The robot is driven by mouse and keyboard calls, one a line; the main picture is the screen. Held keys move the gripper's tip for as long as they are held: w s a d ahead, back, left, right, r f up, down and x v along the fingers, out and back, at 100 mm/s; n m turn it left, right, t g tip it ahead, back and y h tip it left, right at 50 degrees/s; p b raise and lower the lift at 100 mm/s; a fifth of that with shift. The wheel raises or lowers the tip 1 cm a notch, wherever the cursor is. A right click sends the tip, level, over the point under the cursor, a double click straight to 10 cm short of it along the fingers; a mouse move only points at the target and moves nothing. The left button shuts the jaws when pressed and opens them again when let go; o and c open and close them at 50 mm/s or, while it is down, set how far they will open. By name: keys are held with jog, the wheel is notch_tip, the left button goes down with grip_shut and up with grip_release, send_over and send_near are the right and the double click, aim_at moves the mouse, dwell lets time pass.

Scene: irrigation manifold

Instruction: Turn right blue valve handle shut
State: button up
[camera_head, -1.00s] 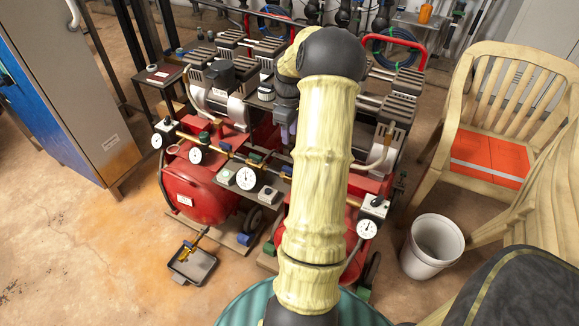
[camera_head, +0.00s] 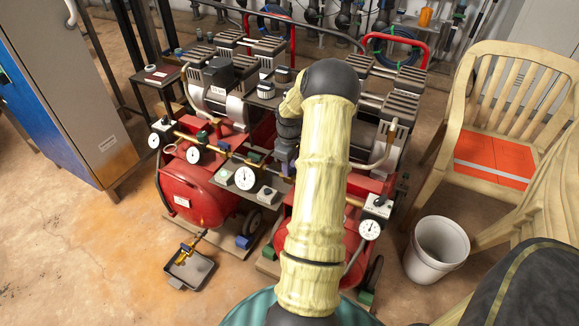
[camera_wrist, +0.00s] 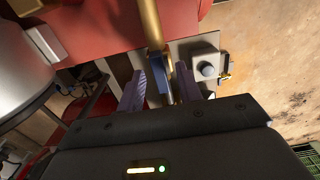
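In the wrist view a blue valve handle (camera_wrist: 161,74) sits at the end of a brass pipe (camera_wrist: 150,22). My gripper (camera_wrist: 160,88) has its two purple-grey fingers apart, one on each side of the blue handle. A gap shows on the left of the handle; the right finger is close to it, and I cannot tell if they touch. In the head view my gripper (camera_head: 285,160) is lowered at the brass manifold pipe (camera_head: 232,154), right of the large white gauge (camera_head: 245,178). The right blue handle is hidden there behind my gripper and arm.
A grey box with a round knob (camera_wrist: 207,69) is close right of the fingers. Red compressor tanks (camera_head: 196,190) stand under the manifold. A right gauge (camera_head: 370,229), white bucket (camera_head: 436,248) and chair (camera_head: 487,155) are to the right.

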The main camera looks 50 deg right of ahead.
grip_shut()
